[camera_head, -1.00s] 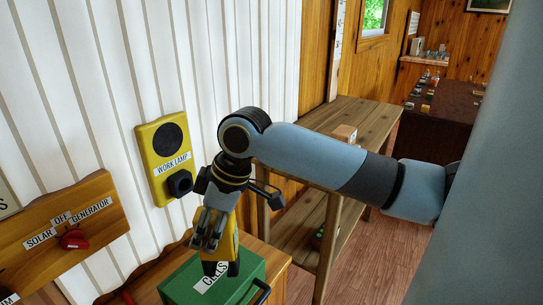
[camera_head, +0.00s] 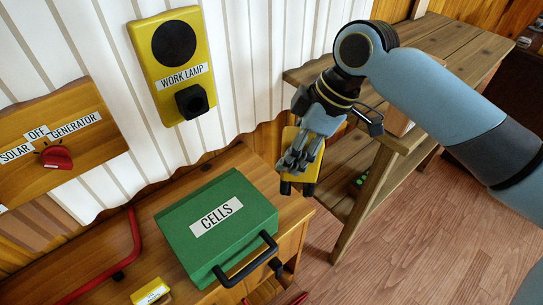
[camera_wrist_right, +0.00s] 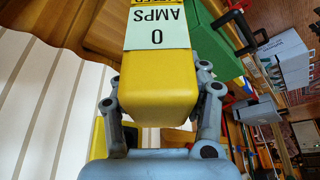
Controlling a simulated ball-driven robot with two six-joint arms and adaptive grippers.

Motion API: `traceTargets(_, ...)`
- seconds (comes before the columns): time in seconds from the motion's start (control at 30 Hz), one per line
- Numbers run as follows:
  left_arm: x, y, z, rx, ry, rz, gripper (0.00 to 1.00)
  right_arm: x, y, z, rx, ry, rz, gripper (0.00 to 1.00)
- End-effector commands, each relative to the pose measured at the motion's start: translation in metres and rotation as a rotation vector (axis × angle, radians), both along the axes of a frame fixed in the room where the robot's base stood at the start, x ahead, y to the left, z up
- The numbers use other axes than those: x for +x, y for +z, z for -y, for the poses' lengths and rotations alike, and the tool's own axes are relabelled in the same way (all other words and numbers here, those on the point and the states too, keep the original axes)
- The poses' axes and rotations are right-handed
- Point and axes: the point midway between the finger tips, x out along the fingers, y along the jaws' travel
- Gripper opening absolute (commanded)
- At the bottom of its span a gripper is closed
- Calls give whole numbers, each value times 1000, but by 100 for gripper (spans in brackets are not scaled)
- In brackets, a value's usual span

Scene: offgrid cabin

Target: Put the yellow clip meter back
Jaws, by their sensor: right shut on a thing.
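The yellow clip meter (camera_wrist_right: 160,100) is in my right gripper (camera_wrist_right: 160,105), with a finger on each side. In the right wrist view its pale label reads "0 AMPS", upside down. In the head view the meter (camera_head: 288,187) hangs below my right gripper (camera_head: 300,158), with dark tips pointing down. The gripper hides part of it. It is in the air to the right of the green box marked CELLS (camera_head: 220,245), near the right end of the wooden bench (camera_head: 240,165). My left gripper is not in view.
A yellow WORK LAMP panel (camera_head: 185,95) and a wooden switch board (camera_head: 85,160) with a red knob are on the wall. A wooden shelf unit (camera_head: 420,60) stands to the right. A red bar (camera_head: 125,262) and small yellow box (camera_head: 151,293) are at the bench's left.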

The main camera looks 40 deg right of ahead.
Motion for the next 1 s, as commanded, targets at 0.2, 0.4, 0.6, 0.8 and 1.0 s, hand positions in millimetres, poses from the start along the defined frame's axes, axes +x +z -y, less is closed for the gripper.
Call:
traceTargets(0.2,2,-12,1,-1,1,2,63,48,-30,-11,3,-1,1,0)
traceTargets(0.4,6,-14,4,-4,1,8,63,63,-40,-14,0,0,0,0)
traceTargets(0.6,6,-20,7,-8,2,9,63,63,-65,-13,-1,-1,-3,0)
traceTargets(0.8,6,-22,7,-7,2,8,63,63,-80,-14,-1,-1,1,0)
traceTargets(1.0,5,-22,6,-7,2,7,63,63,-80,-13,-1,0,0,0)
